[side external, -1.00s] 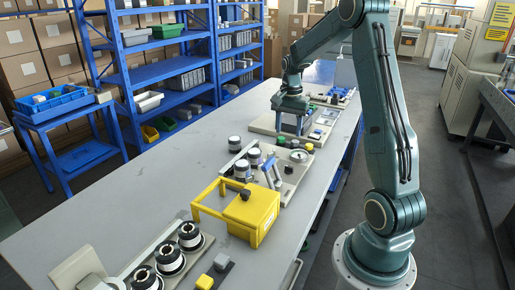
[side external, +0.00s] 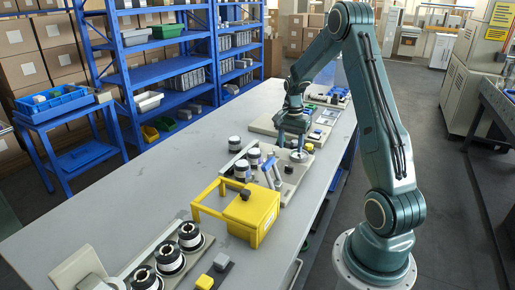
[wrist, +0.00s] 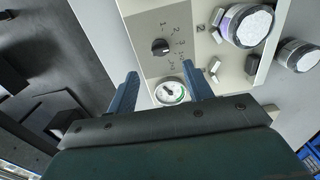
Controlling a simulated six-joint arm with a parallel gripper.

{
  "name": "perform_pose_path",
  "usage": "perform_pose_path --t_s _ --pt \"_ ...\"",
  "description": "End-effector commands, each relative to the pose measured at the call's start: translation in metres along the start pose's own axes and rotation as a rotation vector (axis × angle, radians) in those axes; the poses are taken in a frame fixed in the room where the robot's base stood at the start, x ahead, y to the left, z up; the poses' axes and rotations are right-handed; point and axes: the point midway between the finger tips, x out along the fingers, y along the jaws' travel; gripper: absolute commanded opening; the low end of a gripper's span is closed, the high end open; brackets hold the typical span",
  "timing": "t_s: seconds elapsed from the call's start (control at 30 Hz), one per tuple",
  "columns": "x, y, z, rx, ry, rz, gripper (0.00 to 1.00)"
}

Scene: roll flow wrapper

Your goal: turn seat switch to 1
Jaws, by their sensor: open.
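A black rotary knob (wrist: 160,46) with a ring of small printed numbers sits on a beige panel (wrist: 185,20) in the wrist view. It looks like the seat switch, but its pointer setting is too small to read. My gripper (wrist: 163,72) is open and empty, with its two blue fingers apart. The knob lies just beyond the fingertips, roughly between their lines, and nothing touches it. In the side view my gripper (side external: 292,137) hangs over the far end of the nearer beige panel, and I cannot make out the knob clearly there.
A round white gauge (wrist: 170,92) sits between my fingers in the wrist view. Rolls with dark rims (wrist: 247,24) and small light blocks stand to the right. In the side view a yellow guard (side external: 250,213) stands nearer on the table; the table's left side is clear.

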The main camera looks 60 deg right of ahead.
Motion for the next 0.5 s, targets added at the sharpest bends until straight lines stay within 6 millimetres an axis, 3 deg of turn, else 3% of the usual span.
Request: perform_pose_path --t_s 0.3,0.5 --pt "0.05 0.001 0.001 0.0 -0.003 0.003 0.51" --pt "0.073 0.0 0.001 0.0 -0.002 0.002 0.51"
